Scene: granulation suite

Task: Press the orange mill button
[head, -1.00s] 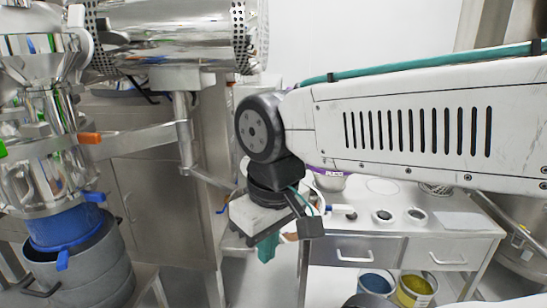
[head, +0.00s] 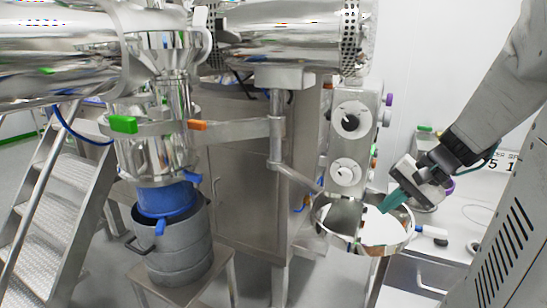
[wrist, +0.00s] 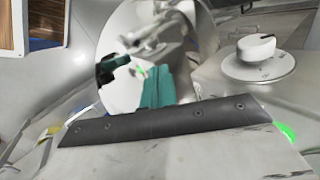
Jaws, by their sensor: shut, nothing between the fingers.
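An orange block (head: 197,125), which looks like the orange mill button, sits on the metal band around the steel mill (head: 155,150), left of centre in the head view. A green block (head: 123,124) is on the same band to its left. My gripper (head: 393,200) has teal fingers, shut and empty. It is in the right half, well to the right of the orange block and apart from it, by the rim of a shiny round pan. In the wrist view the teal fingers (wrist: 157,88) point at a mirror-like round surface. I cannot make out the orange block there.
A steel panel (head: 350,140) with two white-based knobs stands between the orange block and my gripper; one knob (wrist: 258,50) shows in the wrist view. The shiny pan (head: 325,228) lies below. Metal stairs (head: 65,190) and a grey drum (head: 178,250) are at left.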

